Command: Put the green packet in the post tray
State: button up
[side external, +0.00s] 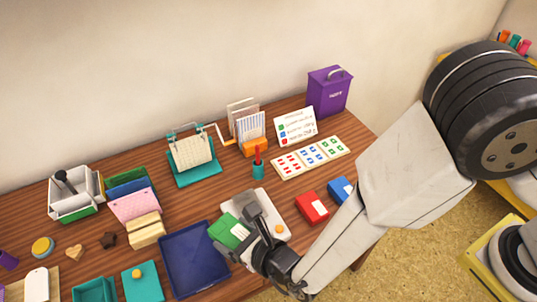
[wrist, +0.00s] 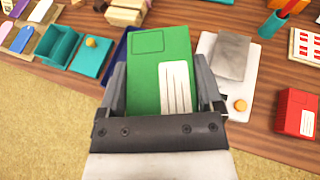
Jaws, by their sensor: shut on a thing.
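The green packet (side external: 229,230) has a white lined label and is between the fingers of my gripper (side external: 246,245). In the wrist view the green packet (wrist: 158,65) fills the space between both fingers of my gripper (wrist: 162,88), which is shut on it. A shallow dark blue tray (side external: 192,272), which looks like the post tray, lies just left of the packet in the side view. In the wrist view only a strip of this tray (wrist: 122,48) shows; the packet and left finger hide the rest. The packet's height above the table is hard to tell.
A white scale (side external: 278,216) with a grey plate and orange knob is right beside my gripper. Red (side external: 312,208) and blue (side external: 341,190) packets lie farther right. A teal box (side external: 140,281) and cream blocks (side external: 147,230) stand left of the tray.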

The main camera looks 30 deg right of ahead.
jog(key=shift+s+a+f, duration=0.1)
jog(key=shift+s+a, duration=0.05)
jog(key=shift+a, duration=0.05)
jog(key=w+a+f, duration=0.4)
jog(key=w+a, duration=0.2)
jog(key=w, duration=0.1)
send_over(191, 250)
jog(key=s+d, duration=0.1)
notch_tip(191, 250, down, 4)
jog(key=shift+s+f, duration=0.1)
jog(key=shift+f, duration=0.1)
jog(key=shift+w+a+f, duration=0.3)
jog(key=shift+w+f, duration=0.05)
jog(key=shift+f, duration=0.2)
jog(key=shift+w+a+f, duration=0.1)
jog(key=shift+f, duration=1.65)
jog(key=shift+f, duration=0.1)
